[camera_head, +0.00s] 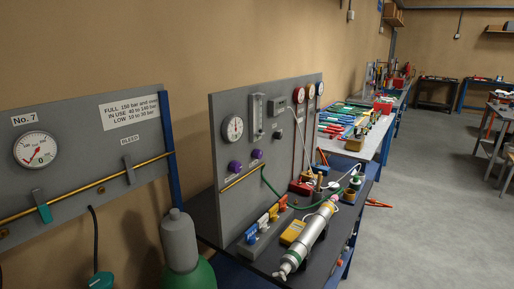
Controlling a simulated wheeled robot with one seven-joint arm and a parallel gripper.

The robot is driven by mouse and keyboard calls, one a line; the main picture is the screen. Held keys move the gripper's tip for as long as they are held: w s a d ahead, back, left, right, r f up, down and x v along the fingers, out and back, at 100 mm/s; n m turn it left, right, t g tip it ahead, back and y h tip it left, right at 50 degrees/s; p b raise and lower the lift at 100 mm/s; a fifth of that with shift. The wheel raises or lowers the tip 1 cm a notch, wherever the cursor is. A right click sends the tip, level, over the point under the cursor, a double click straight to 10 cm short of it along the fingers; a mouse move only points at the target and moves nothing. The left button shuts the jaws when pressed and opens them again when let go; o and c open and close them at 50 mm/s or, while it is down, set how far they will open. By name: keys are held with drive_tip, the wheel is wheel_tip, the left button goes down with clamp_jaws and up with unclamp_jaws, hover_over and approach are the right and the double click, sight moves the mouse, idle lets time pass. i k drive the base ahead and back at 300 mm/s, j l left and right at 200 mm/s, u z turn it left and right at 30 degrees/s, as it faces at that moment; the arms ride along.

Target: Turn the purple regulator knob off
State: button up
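Two purple knobs show on the grey upright panel (222,120) in the middle of the view. The left purple knob (234,166) sits below a round white dial gauge (233,128). The right purple knob (256,154) is slightly higher in the picture, below a flow tube (257,116). Both are small here, and I cannot read their turn position or any label. Nothing visibly touches them. A brass pipe (243,177) runs just below them. My gripper is not in view.
A dark bench (258,267) below the panel holds coloured blocks, a yellow meter (293,232) and a silver cylinder (310,235). A green hose (284,199) curves over it. A grey-and-green gas bottle (180,240) stands front left. Open floor (425,200) lies right.

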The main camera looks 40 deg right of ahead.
sight(236, 167)
drive_tip(key=z, duration=1.4)
